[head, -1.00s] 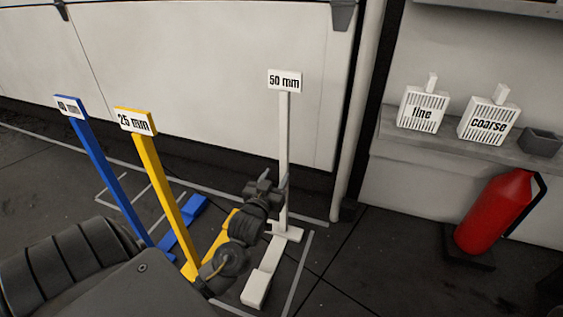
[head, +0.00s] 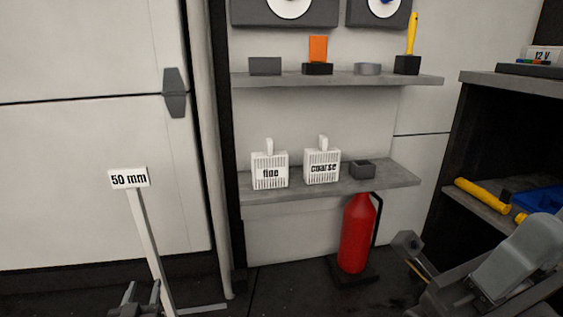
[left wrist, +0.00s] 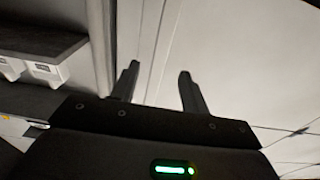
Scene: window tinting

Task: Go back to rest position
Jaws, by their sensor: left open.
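My left gripper (head: 140,292) shows at the bottom left of the head view, just left of the foot of the white 50 mm stand's post (head: 148,235). In the left wrist view (left wrist: 159,82) its two fingers are apart with nothing between them. My right arm (head: 500,270) comes in at the lower right, in front of the dark shelf unit. Its grey end (head: 407,245) is near the red fire extinguisher in the picture, and its jaws cannot be made out.
A wall shelf (head: 400,178) holds the white "fine" box (head: 269,172) and "coarse" box (head: 322,168). The red fire extinguisher (head: 356,232) stands below. A dark shelf unit (head: 500,85) at right holds a yellow tool (head: 483,194). The floor between stand and extinguisher looks clear.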

